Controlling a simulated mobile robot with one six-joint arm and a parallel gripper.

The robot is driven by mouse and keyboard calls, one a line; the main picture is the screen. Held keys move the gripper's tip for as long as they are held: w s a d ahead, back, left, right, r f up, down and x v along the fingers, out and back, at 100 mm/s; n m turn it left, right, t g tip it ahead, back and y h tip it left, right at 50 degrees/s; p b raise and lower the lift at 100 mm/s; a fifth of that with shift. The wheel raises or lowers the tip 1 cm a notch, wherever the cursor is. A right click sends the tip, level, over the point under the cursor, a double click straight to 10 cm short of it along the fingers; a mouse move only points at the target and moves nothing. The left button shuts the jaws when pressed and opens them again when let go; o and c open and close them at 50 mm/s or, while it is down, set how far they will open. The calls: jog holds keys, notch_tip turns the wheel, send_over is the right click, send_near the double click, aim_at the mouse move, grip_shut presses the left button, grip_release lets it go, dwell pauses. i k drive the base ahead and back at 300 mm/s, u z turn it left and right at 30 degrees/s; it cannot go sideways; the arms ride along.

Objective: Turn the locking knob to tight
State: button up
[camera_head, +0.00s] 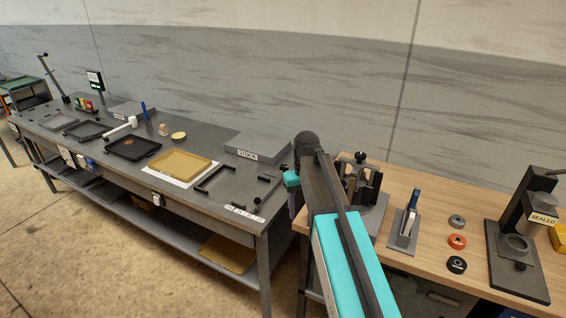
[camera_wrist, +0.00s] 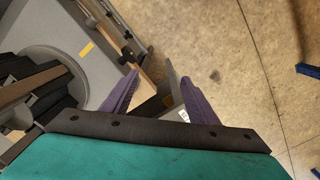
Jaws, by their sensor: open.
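A dark fixture (camera_head: 372,187) with upright posts stands on a grey base on the wooden table, partly hidden behind my arm. A small black knob (camera_head: 360,157) shows at its top; I take it for the locking knob, but its tightness cannot be read. In the wrist view, a grey plate (camera_wrist: 103,72) and dark parts of what looks like the fixture fill the left side. My gripper (camera_wrist: 160,78) is open, its purple fingers wide apart with nothing between them. In the head view, part of my gripper (camera_head: 294,199) shows left of the fixture, apart from the knob.
The wooden table (camera_head: 425,178) also carries a stand with a blue-topped tool (camera_head: 409,217), several round pieces and a black press-like stand (camera_head: 512,245). The grey bench (camera_head: 226,152) at left holds trays and a STOCK block (camera_head: 257,148). Open floor lies in front.

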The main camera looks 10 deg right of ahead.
aim_at(283, 167)
jog(key=z, duration=0.05)
jog(key=i, duration=1.5)
jog(key=u, duration=0.05)
